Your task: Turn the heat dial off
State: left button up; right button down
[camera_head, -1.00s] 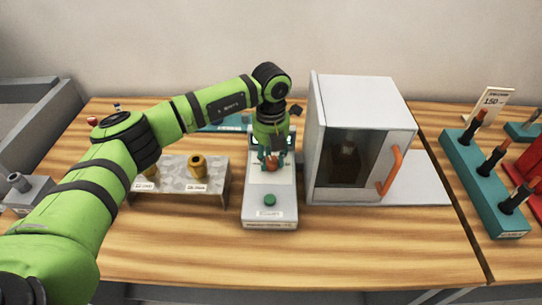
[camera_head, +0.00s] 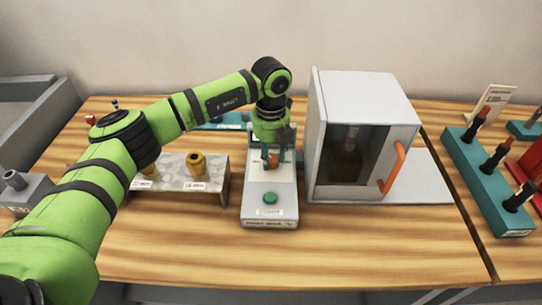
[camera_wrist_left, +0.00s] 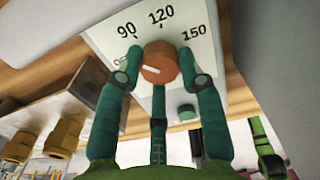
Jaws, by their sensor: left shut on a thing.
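The heat dial (camera_head: 271,162) is a small orange-red knob on the upper face of a white heater unit (camera_head: 257,204). In the left wrist view the dial (camera_wrist_left: 159,64) has a white pointer line directed to the left, below the printed 90. The numbers 90, 120 and 150 are printed around it; a label at its left is partly hidden by a finger. My left gripper (camera_head: 270,153) points down over the unit, its teal fingers shut on the dial from both sides; they also show in the left wrist view (camera_wrist_left: 159,58). My right gripper is not in view.
A green button (camera_head: 270,198) sits on the unit's front. A white cabinet (camera_head: 371,95) with an orange handle (camera_head: 393,167) stands close at the right. A grey stand (camera_head: 170,178) with brass bushings is at the left. The front of the table (camera_head: 300,258) is clear.

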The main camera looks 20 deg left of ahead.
aim_at(273, 159)
pick_arm(q)
jog(key=n, duration=0.1)
jog(key=n+b, duration=0.1)
jog(key=n, duration=0.1)
jog(key=shift+s+d+f, duration=0.15)
jog(key=shift+s+f, duration=0.05)
jog(key=shift+f, duration=0.15)
jog(key=shift+n+b, duration=0.45)
jog(key=shift+n, duration=0.95)
jog(key=o, duration=1.1)
jog(key=shift+r, duration=0.15)
jog(key=shift+o, duration=0.2)
jog(key=shift+w+r, duration=0.1)
jog(key=shift+r, duration=0.25)
notch_tip(273, 159, up, 12)
jog(key=shift+f, duration=0.25)
